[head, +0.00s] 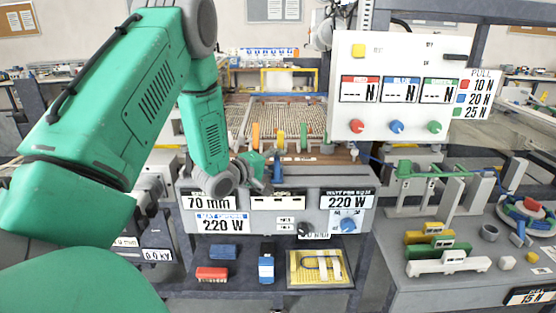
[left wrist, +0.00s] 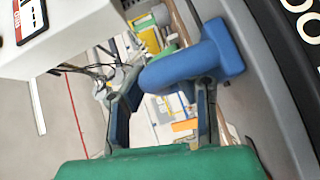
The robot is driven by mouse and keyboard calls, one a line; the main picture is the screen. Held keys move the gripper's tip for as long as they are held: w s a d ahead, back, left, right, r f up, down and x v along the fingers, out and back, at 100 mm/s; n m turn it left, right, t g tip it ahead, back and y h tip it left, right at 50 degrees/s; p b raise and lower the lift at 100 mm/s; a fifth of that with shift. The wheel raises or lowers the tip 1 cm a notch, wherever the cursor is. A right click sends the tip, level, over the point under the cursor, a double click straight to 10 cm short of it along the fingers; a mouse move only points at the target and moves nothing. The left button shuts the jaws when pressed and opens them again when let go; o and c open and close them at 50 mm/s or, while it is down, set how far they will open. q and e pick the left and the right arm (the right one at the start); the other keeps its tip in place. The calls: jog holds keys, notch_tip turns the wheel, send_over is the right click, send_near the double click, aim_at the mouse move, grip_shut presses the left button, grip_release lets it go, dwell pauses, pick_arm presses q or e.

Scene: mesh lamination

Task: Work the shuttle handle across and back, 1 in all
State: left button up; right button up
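A blue T-shaped handle, apparently the shuttle handle, shows in the left wrist view (left wrist: 190,66) as a thick rounded bar on a wider block. In the head view the small blue handle (head: 277,171) stands at the front edge of the machine, just right of my left gripper (head: 264,182). My left gripper in the left wrist view (left wrist: 167,92) has its two dark fingers spread apart, with the handle at the fingertips. I cannot tell whether they touch it. My right gripper is not in view.
Orange (head: 255,136), yellow (head: 279,143) and green (head: 303,136) levers stand behind the handle. A white control panel (head: 400,50) overhangs at right. The front panel (head: 275,220) with dials lies below. A bench (head: 420,285) with colored parts stands right.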

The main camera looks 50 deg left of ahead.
pick_arm(q)
grip_shut()
jog(key=shift+w, duration=0.1)
jog(key=w+d+b, duration=0.2)
jog(key=w+d, duration=0.3)
jog(key=w, duration=0.1)
jog(key=w+d+b, duration=0.1)
jog(key=w+d, duration=0.4)
jog(key=w, duration=0.1)
jog(key=w+d+b, duration=0.2)
jog(key=w+d, duration=0.4)
jog(key=w, duration=0.1)
jog(key=shift+d+b, duration=0.1)
jog(key=shift+b, duration=0.25)
grip_release()
jog(key=shift+s, duration=0.15)
